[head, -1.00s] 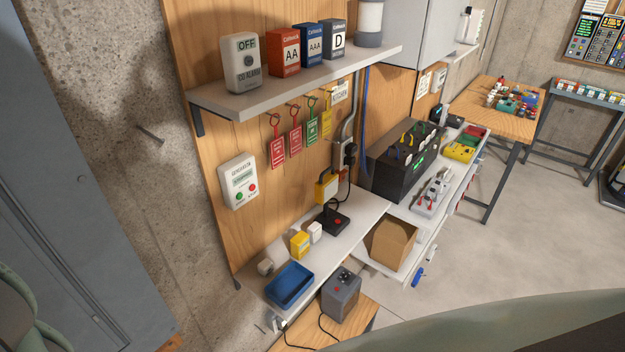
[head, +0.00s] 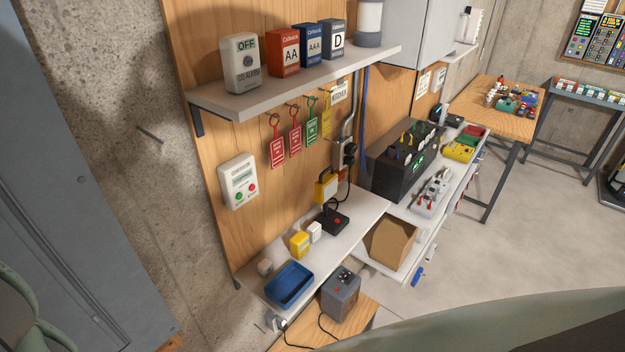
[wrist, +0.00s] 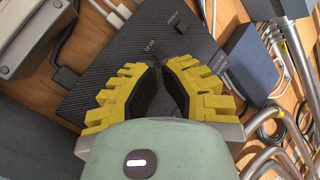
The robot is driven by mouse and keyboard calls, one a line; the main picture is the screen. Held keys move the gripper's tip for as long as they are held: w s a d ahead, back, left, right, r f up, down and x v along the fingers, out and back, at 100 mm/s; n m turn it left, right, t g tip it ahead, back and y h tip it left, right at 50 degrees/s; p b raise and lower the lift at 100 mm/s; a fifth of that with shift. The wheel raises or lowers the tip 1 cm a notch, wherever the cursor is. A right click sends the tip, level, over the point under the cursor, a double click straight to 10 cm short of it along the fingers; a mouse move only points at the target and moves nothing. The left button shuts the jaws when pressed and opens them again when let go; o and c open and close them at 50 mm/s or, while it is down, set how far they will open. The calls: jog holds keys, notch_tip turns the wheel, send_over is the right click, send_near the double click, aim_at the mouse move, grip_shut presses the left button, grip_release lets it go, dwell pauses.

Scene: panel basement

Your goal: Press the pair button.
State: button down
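In the wrist view, a flat dark textured box (wrist: 118,58) lies tilted below my gripper, with small pale labels too small to read surely. White cables run to its top edge. My gripper (wrist: 158,66) has yellow ridged fingers with dark inner pads. Its fingertips are apart, with the box's dark surface showing between them and nothing held. I cannot tell whether they touch the box. I cannot make out a button marked pair; the fingers hide part of the box. My gripper is not in the head view.
A blue-grey box (wrist: 250,60) and bent metal tubes (wrist: 297,60) are right of the fingers. A grey device (wrist: 35,35) is at the upper left. The head view shows a generator panel (head: 239,181), a shelf (head: 300,84) and a workbench with a blue tray (head: 289,285).

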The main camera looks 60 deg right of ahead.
jog(key=shift+s+a, duration=0.15)
jog(key=shift+s, duration=1.15)
jog(key=shift+s+a, duration=0.1)
jog(key=shift+s, duration=1.15)
